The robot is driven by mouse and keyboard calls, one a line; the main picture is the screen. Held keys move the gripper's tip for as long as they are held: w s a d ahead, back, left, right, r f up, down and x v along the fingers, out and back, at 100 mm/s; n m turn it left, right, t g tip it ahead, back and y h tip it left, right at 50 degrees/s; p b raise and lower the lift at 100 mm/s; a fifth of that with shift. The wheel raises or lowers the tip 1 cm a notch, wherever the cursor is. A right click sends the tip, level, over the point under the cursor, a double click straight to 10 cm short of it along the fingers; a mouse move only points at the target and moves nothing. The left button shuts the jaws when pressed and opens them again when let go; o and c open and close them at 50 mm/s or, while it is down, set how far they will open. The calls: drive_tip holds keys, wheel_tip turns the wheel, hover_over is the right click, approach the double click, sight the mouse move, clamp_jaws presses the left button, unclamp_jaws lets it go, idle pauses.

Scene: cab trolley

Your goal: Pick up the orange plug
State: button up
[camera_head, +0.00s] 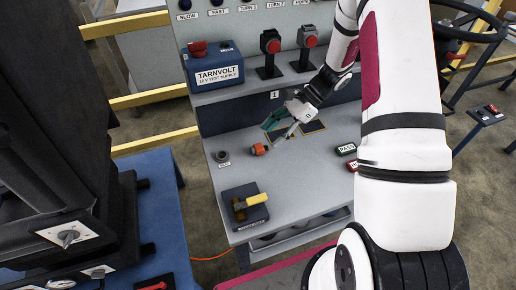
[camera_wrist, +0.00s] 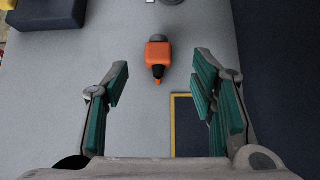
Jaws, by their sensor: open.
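The orange plug (camera_head: 258,149) lies on the grey trolley top, to the left of my gripper in the head view. In the wrist view the orange plug (camera_wrist: 158,55) has an orange body, a grey end at the top and a dark tip at the bottom. It lies ahead of my gripper, between the lines of the two fingers and apart from both. My gripper (camera_head: 279,128) is open and empty above the trolley top. Its green-padded fingers stand wide apart in the wrist view (camera_wrist: 160,100).
A dark yellow-edged square (camera_wrist: 187,125) lies under the right finger. A round grey socket (camera_head: 222,157) sits left of the plug. A dark block with a yellow handle (camera_head: 252,201) stands in front. A blue TARNVOLT box (camera_head: 216,75) stands on the shelf behind. PASS block (camera_head: 346,149) is at right.

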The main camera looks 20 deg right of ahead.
sight(259, 146)
drive_tip(key=shift+p+x, duration=0.45)
drive_tip(key=shift+x, duration=2.25)
drive_tip(key=shift+a+r, duration=0.1)
drive_tip(key=shift+c, duration=0.6)
clamp_jaws()
